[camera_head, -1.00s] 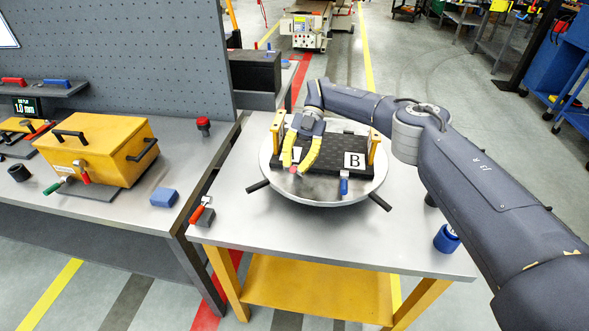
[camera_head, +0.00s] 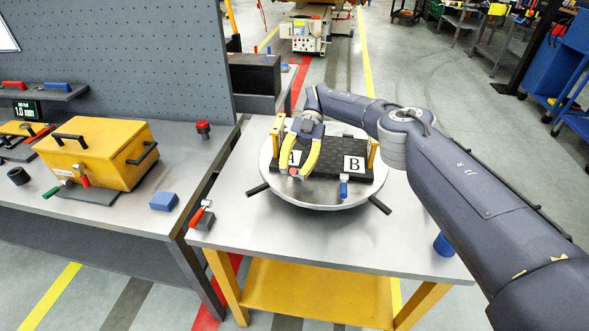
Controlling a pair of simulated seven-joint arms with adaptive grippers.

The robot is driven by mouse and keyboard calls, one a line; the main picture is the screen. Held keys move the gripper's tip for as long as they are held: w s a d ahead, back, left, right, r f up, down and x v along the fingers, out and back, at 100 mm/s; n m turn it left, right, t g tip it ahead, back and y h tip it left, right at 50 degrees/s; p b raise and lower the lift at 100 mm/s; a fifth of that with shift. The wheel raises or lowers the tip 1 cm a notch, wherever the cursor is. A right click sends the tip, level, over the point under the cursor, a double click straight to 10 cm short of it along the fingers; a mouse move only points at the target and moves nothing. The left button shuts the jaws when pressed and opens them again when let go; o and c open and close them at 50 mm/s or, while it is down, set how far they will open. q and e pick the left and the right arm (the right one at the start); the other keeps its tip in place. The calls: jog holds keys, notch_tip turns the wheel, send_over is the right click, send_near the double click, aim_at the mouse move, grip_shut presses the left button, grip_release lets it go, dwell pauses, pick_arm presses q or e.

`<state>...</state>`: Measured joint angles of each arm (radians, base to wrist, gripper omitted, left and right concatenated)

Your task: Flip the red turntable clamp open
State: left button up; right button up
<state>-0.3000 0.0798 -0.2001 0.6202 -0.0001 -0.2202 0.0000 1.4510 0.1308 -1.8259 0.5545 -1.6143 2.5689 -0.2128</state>
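The round metal turntable (camera_head: 330,204) sits on the table at centre, with a black plate (camera_head: 322,168) on top. The red turntable clamp (camera_head: 293,171) is by the A label at the plate's front left; only its red tip shows. My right gripper (camera_head: 294,174) reaches down from behind with its yellow fingers on either side of this tip, and looks closed on it. The rest of the clamp is hidden by the fingers. A blue clamp (camera_head: 343,188) stands upright in front of the B label (camera_head: 354,163). My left gripper is out of view.
A separate red-handled clamp (camera_head: 200,215) is at the table's left corner. Yellow posts (camera_head: 373,150) flank the plate. Dark spokes (camera_head: 379,205) stick out from the turntable. A yellow box (camera_head: 98,150) and blue block (camera_head: 163,201) are on the left bench.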

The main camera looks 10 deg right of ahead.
jog(key=shift+o, duration=1)
jog(key=shift+r, duration=5)
